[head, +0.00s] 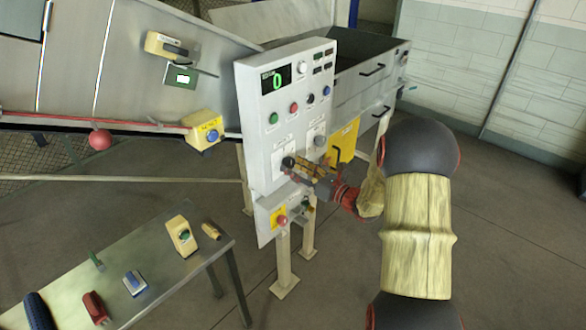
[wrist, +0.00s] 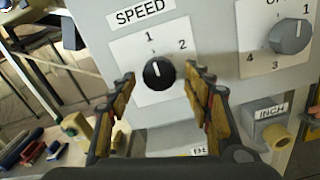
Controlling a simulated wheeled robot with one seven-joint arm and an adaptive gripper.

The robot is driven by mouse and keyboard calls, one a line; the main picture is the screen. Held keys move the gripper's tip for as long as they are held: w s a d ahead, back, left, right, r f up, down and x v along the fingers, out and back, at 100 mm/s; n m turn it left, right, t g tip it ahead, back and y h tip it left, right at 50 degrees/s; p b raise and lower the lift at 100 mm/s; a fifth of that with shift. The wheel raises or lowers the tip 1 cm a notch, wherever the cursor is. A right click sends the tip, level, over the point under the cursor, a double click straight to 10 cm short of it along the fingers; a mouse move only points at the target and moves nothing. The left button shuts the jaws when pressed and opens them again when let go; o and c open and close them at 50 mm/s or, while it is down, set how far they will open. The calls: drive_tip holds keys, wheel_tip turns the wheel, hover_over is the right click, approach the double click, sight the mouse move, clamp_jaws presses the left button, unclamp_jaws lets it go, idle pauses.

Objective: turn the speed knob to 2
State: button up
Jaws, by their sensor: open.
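The speed knob (wrist: 158,73) is round and black on a white plate under the label SPEED (wrist: 141,14). The plate shows a 1 above the knob and a 2 to its upper right. The white pointer line on the knob points about up, toward the 1. In the head view the knob (head: 288,161) is low on the light grey control panel (head: 252,130). My gripper (wrist: 161,79) is open, with one yellow-and-black finger on each side of the knob. Gaps show between the fingertips and the knob in the wrist view. The gripper (head: 298,166) also shows at the panel in the head view.
A grey selector knob (wrist: 291,36) with several numbers is to the right. An INCH button (wrist: 277,136) sticks out below it. The panel display (head: 277,80) reads 0. A metal table (head: 130,262) with loose devices stands at the lower left.

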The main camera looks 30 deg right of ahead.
drive_tip(key=shift+w+a, duration=0.2)
drive_tip(key=shift+w, duration=0.25)
drive_tip(key=c, duration=1.1)
drive_tip(key=shift+c, duration=0.2)
